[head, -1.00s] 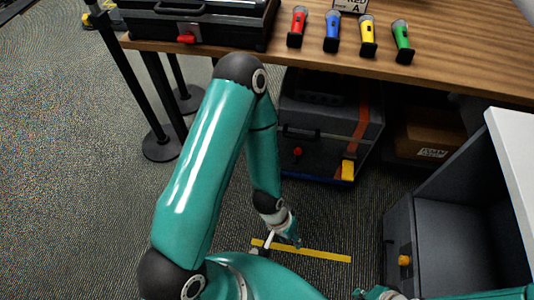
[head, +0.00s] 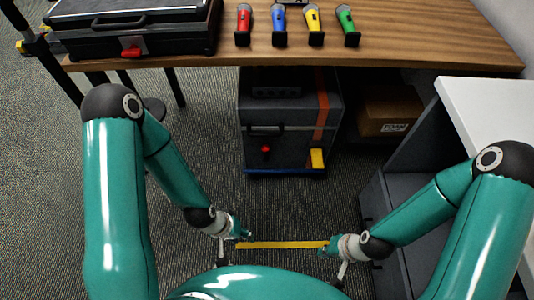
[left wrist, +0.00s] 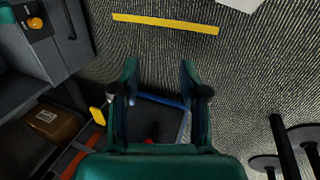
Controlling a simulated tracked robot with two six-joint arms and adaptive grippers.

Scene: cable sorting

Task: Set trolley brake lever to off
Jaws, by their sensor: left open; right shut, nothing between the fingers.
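A dark grey case (head: 290,110) stands under the table on a low blue base (head: 285,171). A yellow lever-like part (head: 317,158) is at its lower right front, and a red knob (head: 265,149) is at its front middle. I cannot tell which is the brake lever or its setting. My left gripper (head: 248,236) is open and empty, in front of the case and apart from it. In the left wrist view the case (left wrist: 170,118) shows beyond the open fingers (left wrist: 160,66), with the yellow part (left wrist: 98,115) to their left. My right gripper (head: 323,249) is shut and empty.
The wooden table (head: 400,45) holds a black case (head: 135,30) and several coloured microphones. A cardboard box (head: 388,110) lies right of the grey case. A grey cabinet (head: 380,205) stands at the right. A yellow floor strip (head: 283,245) lies on the open carpet.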

